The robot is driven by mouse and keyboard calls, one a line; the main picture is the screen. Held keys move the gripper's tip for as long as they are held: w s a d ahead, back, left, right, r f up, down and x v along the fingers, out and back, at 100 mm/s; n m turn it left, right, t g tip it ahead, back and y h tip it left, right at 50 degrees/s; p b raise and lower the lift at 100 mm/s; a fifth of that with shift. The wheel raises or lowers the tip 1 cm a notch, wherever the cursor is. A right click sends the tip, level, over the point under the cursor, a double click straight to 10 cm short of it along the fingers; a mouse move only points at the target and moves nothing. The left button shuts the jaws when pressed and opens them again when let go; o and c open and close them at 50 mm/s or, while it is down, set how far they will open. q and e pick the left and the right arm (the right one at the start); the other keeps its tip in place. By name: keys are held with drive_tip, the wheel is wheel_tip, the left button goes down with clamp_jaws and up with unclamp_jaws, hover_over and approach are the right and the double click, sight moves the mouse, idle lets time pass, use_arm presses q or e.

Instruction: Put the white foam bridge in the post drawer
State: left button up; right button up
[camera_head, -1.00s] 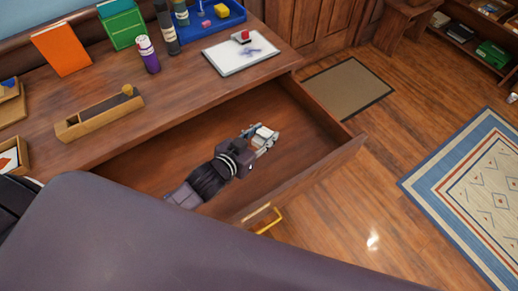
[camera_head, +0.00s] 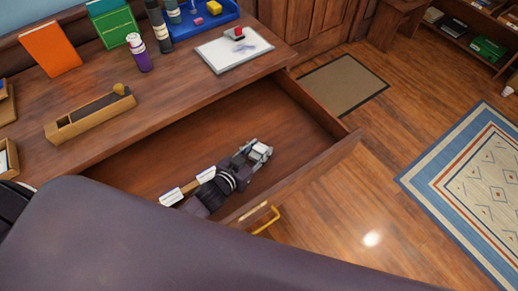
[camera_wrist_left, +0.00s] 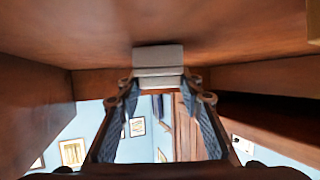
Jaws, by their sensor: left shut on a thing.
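The open drawer (camera_head: 322,105) extends from the desk, its brown floor mostly bare. My left gripper (camera_head: 258,152) is inside the drawer, low over its floor, towards the front wall. It is shut on the white foam bridge (camera_head: 262,149), which is small and partly covered by the fingers in the head view. In the left wrist view, the pale bridge (camera_wrist_left: 158,62) sits between the fingertips of the left gripper (camera_wrist_left: 158,80), against the drawer floor's brown surface. I cannot tell whether it touches the floor. My right gripper is not in view.
The drawer's front wall has a yellow handle (camera_head: 266,219). On the desk are a wooden tray (camera_head: 90,118), a purple bottle (camera_head: 138,54), a white board (camera_head: 232,50) and a blue tray (camera_head: 205,22). A pale-and-tan piece (camera_head: 187,187) shows beside my wrist; I cannot identify it.

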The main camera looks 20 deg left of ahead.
use_arm(q)
drive_tip(key=shift+f, duration=0.2)
drive_tip(key=o, duration=0.8)
drive_tip(key=shift+r, duration=0.1)
drive_tip(key=shift+r, duration=0.2)
drive_tip(key=shift+s+a, duration=0.1)
drive_tip(key=shift+s, duration=0.25)
drive_tip(key=shift+v, duration=3.4)
drive_tip(key=shift+r, duration=0.15)
